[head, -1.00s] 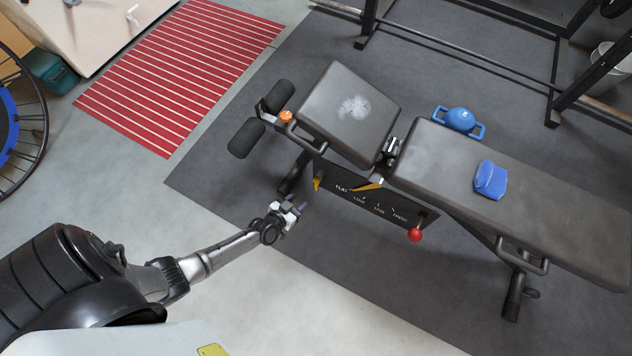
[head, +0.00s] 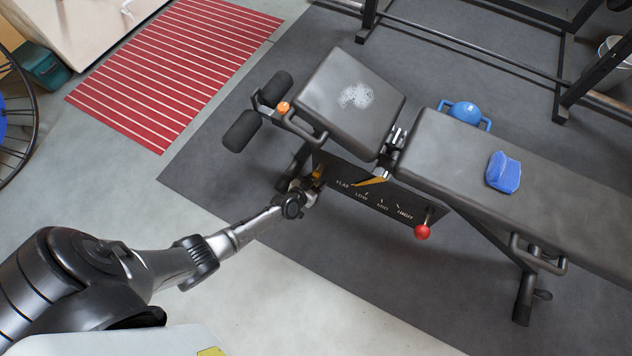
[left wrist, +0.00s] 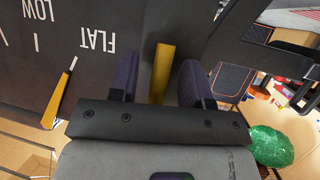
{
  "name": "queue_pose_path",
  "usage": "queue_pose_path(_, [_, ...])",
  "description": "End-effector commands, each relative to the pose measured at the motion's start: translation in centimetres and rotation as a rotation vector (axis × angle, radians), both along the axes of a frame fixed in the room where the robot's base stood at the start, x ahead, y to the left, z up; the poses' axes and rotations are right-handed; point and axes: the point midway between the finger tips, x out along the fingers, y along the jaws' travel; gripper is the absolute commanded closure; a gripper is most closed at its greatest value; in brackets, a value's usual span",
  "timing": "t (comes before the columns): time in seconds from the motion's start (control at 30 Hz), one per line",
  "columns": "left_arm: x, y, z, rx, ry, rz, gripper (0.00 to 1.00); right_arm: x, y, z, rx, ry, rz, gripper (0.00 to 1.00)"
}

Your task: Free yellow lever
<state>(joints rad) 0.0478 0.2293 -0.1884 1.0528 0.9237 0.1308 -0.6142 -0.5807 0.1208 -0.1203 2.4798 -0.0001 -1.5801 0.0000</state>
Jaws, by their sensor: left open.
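The yellow lever (head: 318,175) is at the left end of the black panel (head: 378,200) under the bench, near the word FLAT. In the left wrist view the lever (left wrist: 162,70) stands between the two purple-grey fingers of my left gripper (left wrist: 160,85), with a gap visible towards the right finger. My left gripper (head: 311,184) is open around the lever in the head view and partly hides it. A separate yellow pointer (head: 372,181) lies on the panel and also shows in the left wrist view (left wrist: 58,98). My right gripper is out of view.
The padded bench (head: 440,155) stands above the panel on a dark mat (head: 225,165). A red knob (head: 422,232) is at the panel's right end. Floor in front is clear.

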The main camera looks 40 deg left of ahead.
Motion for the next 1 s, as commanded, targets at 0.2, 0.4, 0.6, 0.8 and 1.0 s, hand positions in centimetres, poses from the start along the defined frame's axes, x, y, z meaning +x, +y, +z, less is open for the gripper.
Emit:
queue_pose_path(0.2, [-0.01,-0.01,0.03,0.000,0.000,0.000,0.62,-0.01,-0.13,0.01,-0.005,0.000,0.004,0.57])
queue_pose_path(0.4, [-0.01,-0.02,0.03,0.000,0.000,0.000,0.81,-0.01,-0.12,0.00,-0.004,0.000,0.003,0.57])
queue_pose_path(0.6, [-0.02,-0.01,0.02,0.000,0.000,0.000,1.00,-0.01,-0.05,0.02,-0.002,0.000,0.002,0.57])
queue_pose_path(0.8, [-0.02,-0.01,0.02,0.000,0.000,0.000,1.00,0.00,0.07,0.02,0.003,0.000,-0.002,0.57])
queue_pose_path(1.0, [-0.10,0.04,0.18,-0.001,0.008,0.000,1.00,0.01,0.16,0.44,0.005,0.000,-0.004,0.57])
